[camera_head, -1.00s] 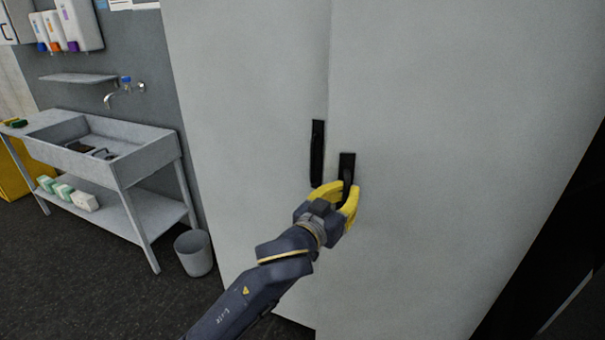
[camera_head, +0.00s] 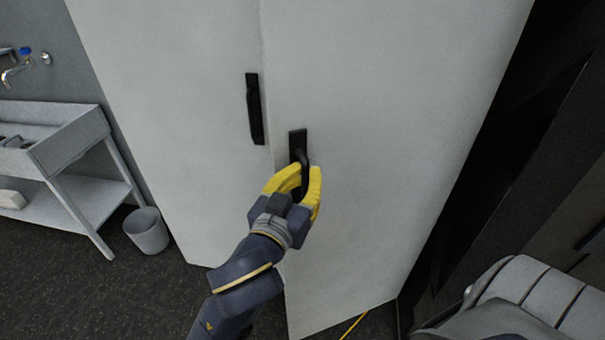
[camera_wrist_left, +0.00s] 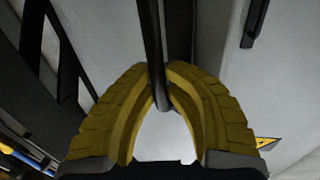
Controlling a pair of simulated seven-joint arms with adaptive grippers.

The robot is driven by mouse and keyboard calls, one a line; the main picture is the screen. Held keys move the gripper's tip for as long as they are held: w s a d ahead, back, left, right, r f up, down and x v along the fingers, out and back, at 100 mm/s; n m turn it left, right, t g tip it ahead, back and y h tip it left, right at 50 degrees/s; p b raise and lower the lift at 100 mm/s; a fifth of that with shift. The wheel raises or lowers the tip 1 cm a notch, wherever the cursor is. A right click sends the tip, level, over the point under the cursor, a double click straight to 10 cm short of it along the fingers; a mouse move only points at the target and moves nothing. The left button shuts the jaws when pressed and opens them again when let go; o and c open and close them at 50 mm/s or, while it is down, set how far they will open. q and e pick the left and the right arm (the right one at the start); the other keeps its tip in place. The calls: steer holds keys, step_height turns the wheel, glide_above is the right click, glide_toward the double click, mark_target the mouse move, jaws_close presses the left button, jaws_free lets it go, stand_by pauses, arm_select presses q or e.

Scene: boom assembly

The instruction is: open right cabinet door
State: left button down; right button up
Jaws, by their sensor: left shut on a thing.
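The right cabinet door (camera_head: 360,120) is a tall light grey panel, and its bottom edge shows in the head view. Its black handle (camera_head: 298,142) is near its left edge. My left gripper (camera_head: 298,180), with yellow fingers, is shut on the lower part of this handle. In the left wrist view the two yellow fingertips (camera_wrist_left: 163,82) close around the black handle bar (camera_wrist_left: 153,40). The left cabinet door (camera_head: 175,90) has its own black handle (camera_head: 255,108), apart from my gripper. My right gripper is not in view.
A grey sink stand (camera_head: 60,150) and a small grey bin (camera_head: 147,230) are left of the cabinet. A grey ribbed object (camera_head: 530,295) is at the lower right. A yellow cable (camera_head: 352,326) lies on the dark floor near the door's bottom.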

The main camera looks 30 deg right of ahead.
arm_select(q)
steer(key=shift+a, duration=0.1)
steer(key=c, duration=1.4)
jaws_free()
steer(key=v, duration=0.7)
steer(key=shift+a, duration=0.2)
steer(key=shift+o, duration=0.3)
steer(key=shift+s, duration=0.1)
